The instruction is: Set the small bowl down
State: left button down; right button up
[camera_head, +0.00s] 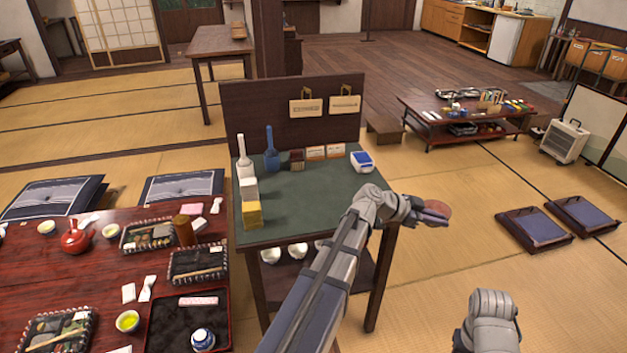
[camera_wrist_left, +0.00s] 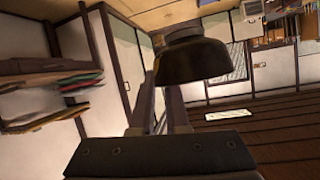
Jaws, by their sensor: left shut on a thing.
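The small bowl (camera_head: 439,208) looks reddish-brown in the head view, off the right side of the green-topped stand (camera_head: 310,205). It appears to be in the air, above the tatami. My left gripper (camera_head: 428,216) is shut on it. In the left wrist view the bowl (camera_wrist_left: 193,60) is dark and sits at the tips of my left gripper's fingers (camera_wrist_left: 166,92), with nothing seen touching it from below. My right gripper is not in view; only a grey part of my right arm shows at the lower right.
A red lacquer table (camera_head: 110,285) with trays is at left. Floor cushions (camera_head: 535,228) lie at right.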

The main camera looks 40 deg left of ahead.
pick_arm(q)
jog(key=a+r+n+t+y+p, duration=0.2)
jog(key=a+r+n+y+p, duration=0.15)
jog(key=a, duration=1.25)
notch_tip(320, 180, up, 3)
jog(key=n+t+y+p, duration=0.2)
jog(key=n+y, duration=0.1)
send_over(339, 207)
notch_tip(339, 207, down, 10)
jog(key=b, duration=1)
jog(key=shift+s+f, duration=0.1)
jog(key=shift+f, duration=0.1)
jog(key=shift+r, duration=0.15)
jog(key=c, duration=0.9)
grip_release()
